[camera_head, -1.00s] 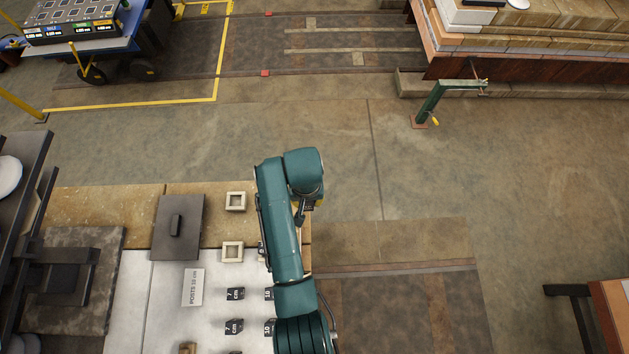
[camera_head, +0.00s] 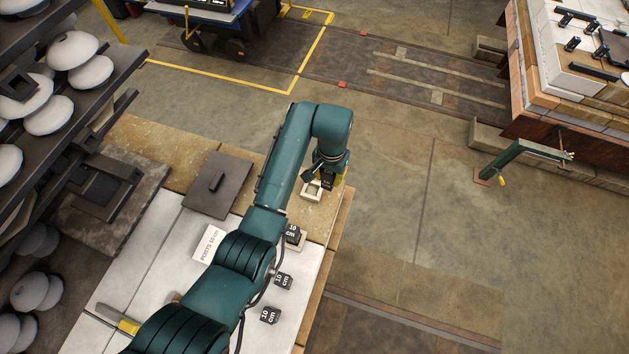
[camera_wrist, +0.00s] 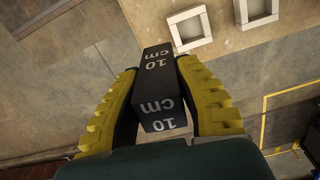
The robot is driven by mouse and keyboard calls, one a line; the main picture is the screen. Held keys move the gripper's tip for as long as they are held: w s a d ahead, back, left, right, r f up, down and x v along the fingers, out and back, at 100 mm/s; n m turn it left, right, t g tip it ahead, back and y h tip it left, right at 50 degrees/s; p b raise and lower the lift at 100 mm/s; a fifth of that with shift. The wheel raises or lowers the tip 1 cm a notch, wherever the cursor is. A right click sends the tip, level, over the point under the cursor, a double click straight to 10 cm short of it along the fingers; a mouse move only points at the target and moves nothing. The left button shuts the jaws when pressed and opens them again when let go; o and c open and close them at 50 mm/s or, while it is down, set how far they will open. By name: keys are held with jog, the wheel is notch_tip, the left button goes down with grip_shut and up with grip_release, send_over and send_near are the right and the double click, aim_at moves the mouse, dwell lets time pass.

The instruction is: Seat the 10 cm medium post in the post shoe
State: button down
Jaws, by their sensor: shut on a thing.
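My gripper (camera_wrist: 158,72) is shut on a black post (camera_wrist: 157,92) labelled "10 cm", held between its yellow fingers. In the head view my gripper (camera_head: 330,180) points down over the tan board, beside a pale square post shoe (camera_head: 311,191). In the wrist view, two pale square shoes (camera_wrist: 189,27) lie on the board beyond the post, apart from it; both look empty. A pale patch shows between the fingers below the post, but I cannot tell what it is. Which shoe is the medium one is not clear.
More black "10 cm" posts (camera_head: 282,280) stand on the white table (camera_head: 165,255); one (camera_head: 293,233) has a pale surround. A dark plate with a handle (camera_head: 218,185) lies left of my arm. Dark shelving with white discs (camera_head: 72,50) stands at left. Open floor lies to the right.

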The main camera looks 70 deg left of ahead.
jog(key=n, duration=0.1)
send_near(312, 192)
notch_tip(312, 192, down, 4)
jog(key=b, duration=0.3)
jog(key=shift+w+r, duration=0.1)
jog(key=shift+r, duration=0.05)
jog(key=c, duration=0.8)
grip_release()
jog(key=shift+d, duration=0.15)
jog(key=shift+c, duration=0.2)
notch_tip(312, 192, up, 12)
jog(key=p, duration=0.3)
jog(key=shift+o, duration=1.2)
jog(key=shift+r, duration=0.1)
